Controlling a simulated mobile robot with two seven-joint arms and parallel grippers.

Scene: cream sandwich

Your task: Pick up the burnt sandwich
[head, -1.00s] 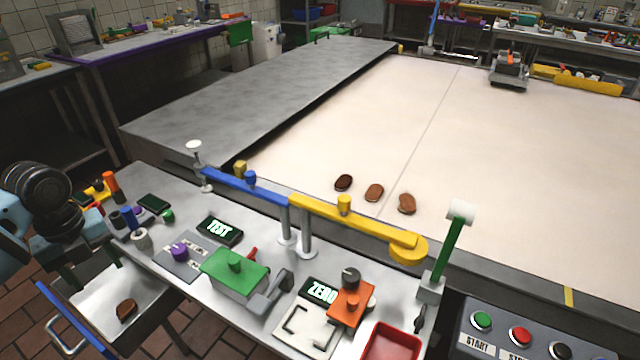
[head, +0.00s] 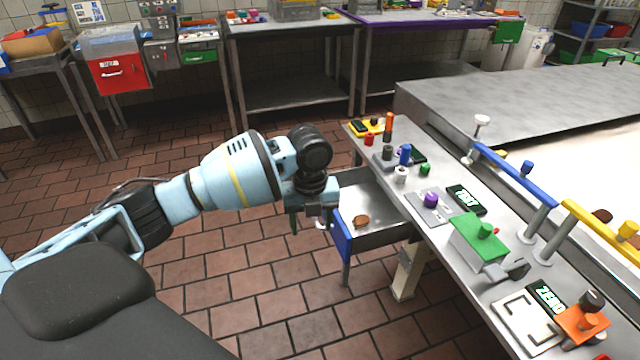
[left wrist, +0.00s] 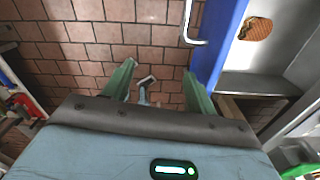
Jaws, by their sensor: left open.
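A brown, oval sandwich (head: 361,221) lies in an open metal drawer (head: 385,239) with a blue front. In the left wrist view, the sandwich (left wrist: 257,28) shows brown with darker marks, at the upper right beyond the blue drawer front (left wrist: 222,40). A second, dark brown sandwich (head: 603,216) lies on the pale belt at the right edge, partly behind the yellow bar. My left gripper (head: 308,214) is just left of the drawer's blue front. My right gripper is out of view.
A blue bar (head: 510,172) and a yellow bar (head: 597,225) line the belt side. Tiled floor is clear left of the drawer.

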